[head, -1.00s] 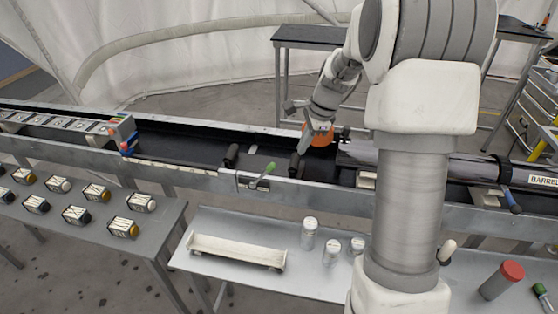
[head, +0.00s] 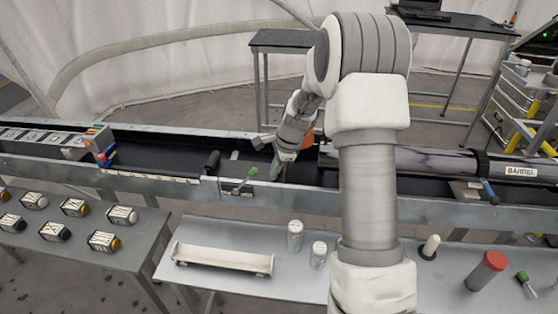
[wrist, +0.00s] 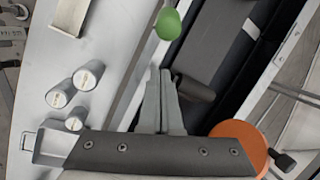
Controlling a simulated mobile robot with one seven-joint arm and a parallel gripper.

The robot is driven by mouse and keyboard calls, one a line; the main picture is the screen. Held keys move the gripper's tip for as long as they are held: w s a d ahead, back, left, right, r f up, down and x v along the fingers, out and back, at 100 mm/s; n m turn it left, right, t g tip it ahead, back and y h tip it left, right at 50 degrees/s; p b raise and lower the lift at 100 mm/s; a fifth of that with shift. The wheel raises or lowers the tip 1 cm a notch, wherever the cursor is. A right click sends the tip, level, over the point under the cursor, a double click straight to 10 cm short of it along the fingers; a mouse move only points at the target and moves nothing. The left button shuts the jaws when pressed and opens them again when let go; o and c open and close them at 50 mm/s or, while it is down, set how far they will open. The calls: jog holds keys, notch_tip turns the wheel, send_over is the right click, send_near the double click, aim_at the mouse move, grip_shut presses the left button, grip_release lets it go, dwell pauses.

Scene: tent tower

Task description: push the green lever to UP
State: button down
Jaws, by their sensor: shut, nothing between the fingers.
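The green lever (head: 248,176) stands on the near rail of the long trough, its green knob up and tilted to the right in the head view. In the wrist view the green knob (wrist: 169,22) is at the top centre, just beyond the fingertips and apart from them. My gripper (wrist: 160,74) is shut and empty, its fingers pointing toward the knob. In the head view my gripper (head: 279,172) is over the trough, a little to the right of the lever. The lever's label cannot be read.
A dark roller post (head: 212,161) stands in the trough left of the lever. An orange disc (wrist: 240,145) is beside my wrist. The table in front holds a white tray (head: 222,258) and white-capped cylinders (head: 295,236). The barrel (head: 410,159) lies at right.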

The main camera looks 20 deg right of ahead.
jog(key=a+r, duration=0.2)
jog(key=a, duration=0.1)
jog(key=shift+s+a+r, duration=0.1)
jog(key=shift+a+r, duration=0.05)
jog(key=shift+r, duration=0.05)
jog(key=shift+r+p, duration=0.1)
jog(key=shift+p, duration=0.25)
